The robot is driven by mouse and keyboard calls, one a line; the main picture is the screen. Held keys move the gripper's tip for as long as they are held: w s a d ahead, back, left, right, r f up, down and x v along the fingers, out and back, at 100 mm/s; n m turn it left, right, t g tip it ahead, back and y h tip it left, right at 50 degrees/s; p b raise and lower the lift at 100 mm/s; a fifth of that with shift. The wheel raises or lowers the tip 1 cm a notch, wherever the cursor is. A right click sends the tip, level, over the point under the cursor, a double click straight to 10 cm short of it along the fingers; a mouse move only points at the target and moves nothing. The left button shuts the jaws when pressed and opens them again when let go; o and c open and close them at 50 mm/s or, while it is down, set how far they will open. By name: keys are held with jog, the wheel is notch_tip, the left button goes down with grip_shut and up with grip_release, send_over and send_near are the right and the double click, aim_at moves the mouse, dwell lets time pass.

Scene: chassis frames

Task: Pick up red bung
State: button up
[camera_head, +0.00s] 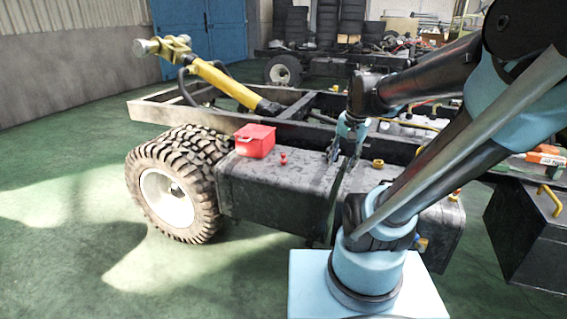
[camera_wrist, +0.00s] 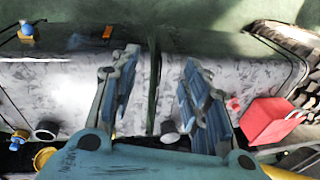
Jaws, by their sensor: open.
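The red bung (camera_head: 283,158) is a small knob-like piece standing on top of the dark tank (camera_head: 262,192), just right of the red box. It also shows in the wrist view (camera_wrist: 233,104), right of my right-hand finger and close to the red box. My gripper (camera_head: 344,158) points down over the tank, to the right of the bung in the head view. In the wrist view my gripper (camera_wrist: 160,60) has its two blue-padded fingers spread apart with nothing between them but the tank surface and a dark strap.
A red box (camera_head: 255,141) sits on the tank just left of the bung; it also shows in the wrist view (camera_wrist: 268,122). A yellow cap (camera_head: 378,163) stands right of my gripper. The chassis rail (camera_head: 300,133) runs behind, and a large tyre (camera_head: 170,188) is at left.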

jog(key=w+a+r+m+y, duration=0.1)
jog(key=w+a+r+m, duration=0.2)
jog(key=w, duration=0.5)
jog(key=w+a+m+y, duration=0.1)
jog(key=w+a+m, duration=0.35)
jog(key=w, duration=0.35)
jog(key=m+g+y, duration=0.1)
jog(key=m, duration=0.6)
send_near(284, 154)
jog(key=x, duration=1.1)
jog(key=shift+f, duration=0.25)
jog(key=c, duration=0.8)
